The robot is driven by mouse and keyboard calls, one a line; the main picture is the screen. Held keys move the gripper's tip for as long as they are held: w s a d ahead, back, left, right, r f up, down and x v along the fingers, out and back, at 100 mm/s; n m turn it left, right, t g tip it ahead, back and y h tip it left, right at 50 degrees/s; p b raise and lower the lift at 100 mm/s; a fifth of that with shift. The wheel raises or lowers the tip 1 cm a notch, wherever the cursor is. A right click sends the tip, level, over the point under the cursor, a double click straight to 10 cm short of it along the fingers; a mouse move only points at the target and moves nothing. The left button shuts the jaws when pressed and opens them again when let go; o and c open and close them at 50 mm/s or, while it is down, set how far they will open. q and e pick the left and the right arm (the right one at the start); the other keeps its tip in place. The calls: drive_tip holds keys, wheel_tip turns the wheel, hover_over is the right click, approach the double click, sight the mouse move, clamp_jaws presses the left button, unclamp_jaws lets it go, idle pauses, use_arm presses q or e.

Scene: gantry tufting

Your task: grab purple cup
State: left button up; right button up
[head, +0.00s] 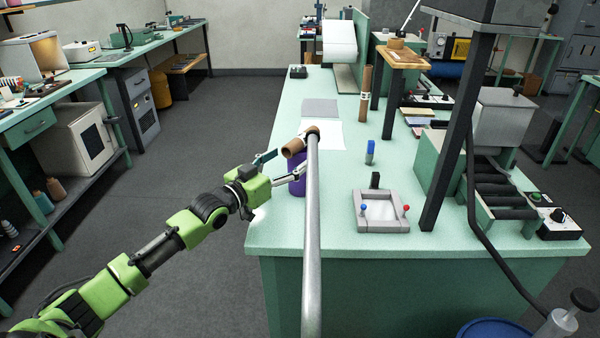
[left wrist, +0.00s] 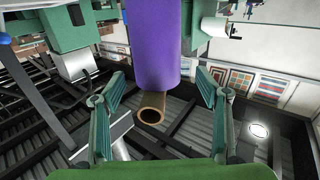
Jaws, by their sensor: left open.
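The purple cup (head: 297,186) stands near the left edge of the green bench in the head view. My left gripper and a grey pole partly hide it. My left gripper (head: 286,165) is open, its fingers reaching toward the cup from the left. In the left wrist view the purple cup (left wrist: 153,42) appears at the top middle, between the spread fingers of the left gripper (left wrist: 160,92). I cannot tell whether a finger touches it. My right gripper is not in view.
A brown tube (head: 296,147) shows just above the cup, and also in the left wrist view (left wrist: 152,108). The grey pole (head: 312,240) rises close to the cup. A grey tray (head: 382,226) and a blue-green item (head: 370,153) stand to the right. The bench's (head: 270,220) front left corner is clear.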

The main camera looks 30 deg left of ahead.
use_arm(q)
drive_tip(key=w, duration=0.2)
drive_tip(key=w+d+p, duration=0.1)
drive_tip(key=w, duration=0.2)
drive_tip(key=shift+w+d+f, duration=0.1)
drive_tip(key=shift+w+d, duration=0.05)
drive_tip(key=c, duration=1.6)
